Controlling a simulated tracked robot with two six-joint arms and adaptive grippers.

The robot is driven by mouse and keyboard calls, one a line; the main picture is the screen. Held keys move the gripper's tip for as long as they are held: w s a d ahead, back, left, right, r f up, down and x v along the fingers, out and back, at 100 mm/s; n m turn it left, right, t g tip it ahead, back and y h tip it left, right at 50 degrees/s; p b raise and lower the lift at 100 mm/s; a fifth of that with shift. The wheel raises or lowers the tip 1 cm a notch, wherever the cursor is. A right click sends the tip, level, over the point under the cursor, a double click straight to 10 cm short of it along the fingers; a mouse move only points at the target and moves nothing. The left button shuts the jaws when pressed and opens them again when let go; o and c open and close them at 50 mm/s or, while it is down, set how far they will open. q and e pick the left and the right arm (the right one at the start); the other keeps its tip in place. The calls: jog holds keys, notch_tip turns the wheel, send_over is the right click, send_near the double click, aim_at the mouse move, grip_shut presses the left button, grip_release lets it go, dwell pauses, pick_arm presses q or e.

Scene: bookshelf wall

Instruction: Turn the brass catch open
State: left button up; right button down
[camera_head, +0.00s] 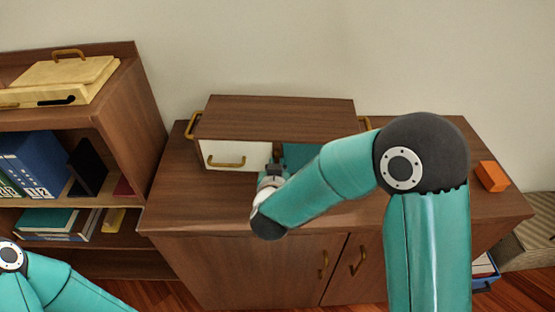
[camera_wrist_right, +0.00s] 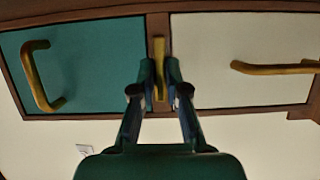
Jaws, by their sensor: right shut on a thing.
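The brass catch (camera_wrist_right: 159,55) is a small upright bar on the wooden divider between a teal front (camera_wrist_right: 85,62) and a cream front (camera_wrist_right: 245,60). In the right wrist view it lies along the divider. My right gripper (camera_wrist_right: 160,82) is shut on the catch, one fingertip on each side. In the head view my right gripper (camera_head: 273,172) is at the front of the wooden box (camera_head: 275,115), between the cream front (camera_head: 237,153) and the teal front (camera_head: 303,154); my arm hides part of the teal front. The catch is hidden there. My left gripper is out of view.
The box stands on a wooden cabinet (camera_head: 180,190). Each front has a brass handle, and brass handles also show at the box's sides. An orange block (camera_head: 491,176) lies at the cabinet's right. A bookshelf (camera_head: 135,100) with books stands at left.

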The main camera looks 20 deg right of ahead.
jog(key=shift+s+f, duration=0.15)
jog(key=shift+f, duration=0.2)
jog(key=c, duration=1.3)
grip_release()
jog(key=shift+o, duration=0.6)
jog(key=shift+r, duration=0.2)
jog(key=v, duration=1.1)
jog(key=shift+s+a, duration=0.25)
jog(key=shift+s, duration=0.05)
jog(key=shift+r, duration=0.1)
